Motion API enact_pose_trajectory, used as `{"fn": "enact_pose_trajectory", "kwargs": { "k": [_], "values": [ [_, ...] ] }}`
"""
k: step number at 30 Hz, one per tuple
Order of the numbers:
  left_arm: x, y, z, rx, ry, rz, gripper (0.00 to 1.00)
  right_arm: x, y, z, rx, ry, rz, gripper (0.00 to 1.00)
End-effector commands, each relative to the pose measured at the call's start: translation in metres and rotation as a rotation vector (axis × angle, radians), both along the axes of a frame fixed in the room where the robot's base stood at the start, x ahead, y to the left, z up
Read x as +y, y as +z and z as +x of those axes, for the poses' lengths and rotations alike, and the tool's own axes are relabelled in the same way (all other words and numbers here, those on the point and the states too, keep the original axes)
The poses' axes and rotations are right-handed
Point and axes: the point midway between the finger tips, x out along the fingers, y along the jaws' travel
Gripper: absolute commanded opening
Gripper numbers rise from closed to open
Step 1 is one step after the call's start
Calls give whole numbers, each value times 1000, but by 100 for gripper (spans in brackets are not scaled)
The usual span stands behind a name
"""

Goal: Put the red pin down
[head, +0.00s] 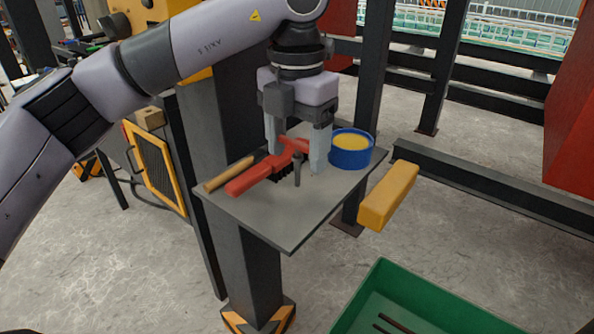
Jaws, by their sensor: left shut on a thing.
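My left gripper (297,160) points down over the small grey table (290,222), its fingers close above the top. A red piece (297,144), which I take for the red pin, shows between the fingers. They are shut on it. It overlaps a red-handled tool with black bristles (250,179) in this view, so its outline and any contact with the table are hard to tell. A dark pin-like piece (297,170) shows upright just in front of the fingers. My right gripper is not in view.
A wooden handle (228,174) lies at the table's left. A blue tin with yellow contents (351,151) stands at its back right. A yellow block (388,196) shows by the right edge. A green bin (385,285) is below right. The table's front is bare.

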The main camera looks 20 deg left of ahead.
Motion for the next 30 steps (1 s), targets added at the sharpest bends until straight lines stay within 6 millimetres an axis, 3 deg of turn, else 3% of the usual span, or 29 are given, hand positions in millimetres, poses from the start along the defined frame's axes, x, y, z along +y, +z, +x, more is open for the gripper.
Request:
{"fn": "enact_pose_trajectory", "kwargs": {
  "k": [9, 20, 21, 23, 30],
  "values": [
    [0, -41, -1, 2, -1, 1, 35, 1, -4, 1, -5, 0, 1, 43],
    [0, -46, 0, 0, -1, 0, 35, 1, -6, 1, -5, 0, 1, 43],
    [0, -46, 0, 1, -1, 0, 71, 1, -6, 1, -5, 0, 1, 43],
    [0, -45, 0, 1, -1, 0, 90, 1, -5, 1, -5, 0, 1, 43],
    [0, -45, 0, 1, -1, 0, 93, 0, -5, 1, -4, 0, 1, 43]
  ]
}}
